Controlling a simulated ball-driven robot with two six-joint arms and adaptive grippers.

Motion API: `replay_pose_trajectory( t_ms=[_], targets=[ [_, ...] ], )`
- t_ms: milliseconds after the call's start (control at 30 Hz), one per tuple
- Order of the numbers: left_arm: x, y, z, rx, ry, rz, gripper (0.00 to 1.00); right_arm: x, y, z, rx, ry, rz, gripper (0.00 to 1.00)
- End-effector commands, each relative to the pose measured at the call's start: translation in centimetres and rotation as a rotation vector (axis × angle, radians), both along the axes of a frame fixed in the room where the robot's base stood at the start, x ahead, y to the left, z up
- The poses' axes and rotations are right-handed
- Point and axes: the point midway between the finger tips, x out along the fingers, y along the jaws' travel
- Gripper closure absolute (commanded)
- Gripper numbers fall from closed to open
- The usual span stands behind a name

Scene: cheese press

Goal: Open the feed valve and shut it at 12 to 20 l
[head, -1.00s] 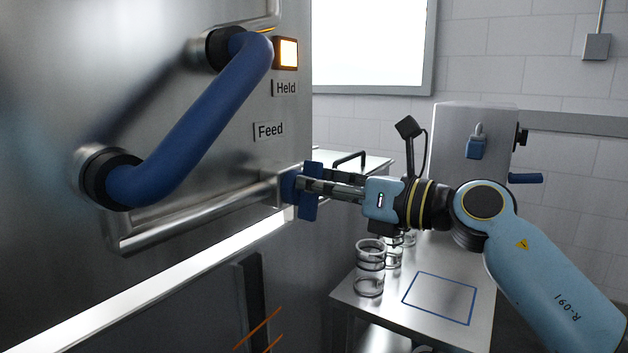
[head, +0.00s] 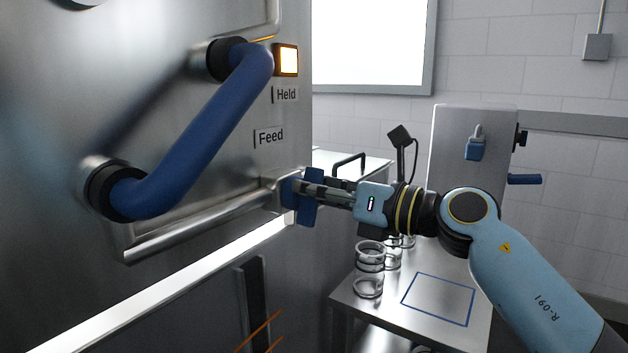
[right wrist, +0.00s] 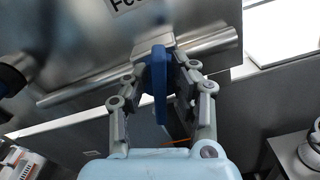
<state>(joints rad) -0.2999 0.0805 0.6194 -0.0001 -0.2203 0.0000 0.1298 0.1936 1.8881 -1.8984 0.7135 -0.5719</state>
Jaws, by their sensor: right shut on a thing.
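The feed valve's blue handle (head: 307,212) sits at the end of the steel pipe, below the "Feed" label (head: 269,137). My right gripper (head: 299,188) is shut on this handle. In the right wrist view the blue handle (right wrist: 159,85) stands upright between the two fingers (right wrist: 160,92), with the pipe behind it. A lit amber-white lamp (head: 286,61) is above the "Held" label (head: 286,95) on the steel panel. No litre reading can be made out in these views. My left gripper is not in view.
A thick blue bar handle (head: 195,150) stands out from the panel at left. A steel bench (head: 345,296) behind my right arm carries several clear jars (head: 369,270) and a blue square outline (head: 438,299). A grey cabinet (head: 470,150) stands beyond.

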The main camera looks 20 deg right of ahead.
Motion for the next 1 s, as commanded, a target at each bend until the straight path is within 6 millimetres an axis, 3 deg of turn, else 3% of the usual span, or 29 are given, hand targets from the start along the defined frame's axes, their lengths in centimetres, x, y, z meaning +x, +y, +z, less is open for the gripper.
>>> replay_pose_trajectory(
  t_ms=[33,200,600,633,700,1000],
  targets=[
    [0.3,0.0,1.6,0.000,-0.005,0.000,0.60,0.0,-0.1,0.7,0.035,0.031,0.000,1.00],
    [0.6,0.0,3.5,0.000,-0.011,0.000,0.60,0.1,-0.2,0.5,0.145,0.115,0.000,1.00],
    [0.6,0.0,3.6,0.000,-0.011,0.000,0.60,0.2,-0.2,0.0,0.183,0.140,0.000,1.00],
    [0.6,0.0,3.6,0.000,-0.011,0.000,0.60,0.2,-0.2,0.0,0.183,0.140,0.000,0.71],
    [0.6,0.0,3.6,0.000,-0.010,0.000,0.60,0.2,-0.2,0.0,0.182,0.141,0.000,0.64],
    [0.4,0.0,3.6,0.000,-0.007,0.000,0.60,-0.1,-0.5,-0.1,0.180,0.142,0.000,0.64]
  ],
)
